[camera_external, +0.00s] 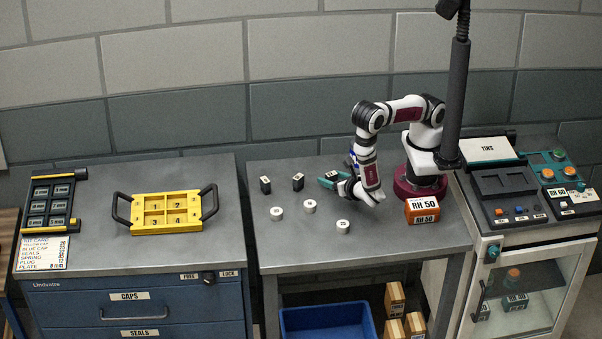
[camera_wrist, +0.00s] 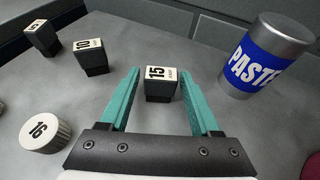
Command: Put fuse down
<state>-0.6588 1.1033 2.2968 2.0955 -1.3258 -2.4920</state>
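My gripper (camera_wrist: 161,72) is open, its teal fingers pointing at the bench top. A black fuse (camera_wrist: 161,88) with a white top marked 15 stands upright between the fingertips, with a gap showing on each side. Whether it touches the bench is hard to tell, but it looks to be standing on it. In the external view my gripper (camera_external: 328,181) is low over the middle bench, and this fuse is not clearly visible there. Two similar black fuses stand to the left in the wrist view, one marked 10 (camera_wrist: 91,60) and one farther away (camera_wrist: 41,40).
A blue and silver paste can (camera_wrist: 262,58) stands close right of the fingers. An orange RH 50 box (camera_external: 422,210) is near the front right.

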